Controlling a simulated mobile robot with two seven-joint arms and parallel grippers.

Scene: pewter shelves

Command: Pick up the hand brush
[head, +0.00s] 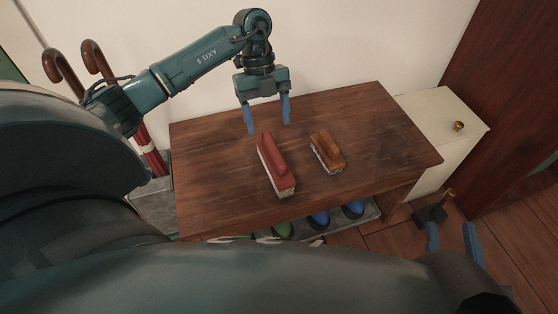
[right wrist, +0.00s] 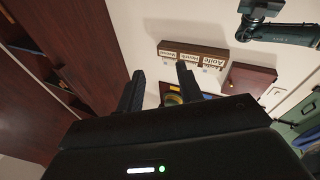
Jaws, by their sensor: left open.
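Two brush-like blocks lie on the brown wooden bench (head: 215,185). One is a longer red brush (head: 271,160) with pale bristles below. The other is a shorter brown wooden brush (head: 326,148) with pale bristles, to its right. They lie apart, both lengthwise toward me. My left gripper (head: 267,115) is open and empty, its fingers pointing down, just behind the red brush's far end. My right gripper (head: 454,240) is off to the lower right, away from the bench. In the right wrist view, my right gripper (right wrist: 158,82) has its fingers apart with nothing between them.
A cream cabinet (head: 440,125) with a brass knob stands right of the bench. Umbrellas (head: 150,150) with curved handles stand at its left. Shoes (head: 319,217) sit on a low shelf beneath. A name-labelled rack (right wrist: 193,56) shows in the right wrist view. The bench top around the brushes is clear.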

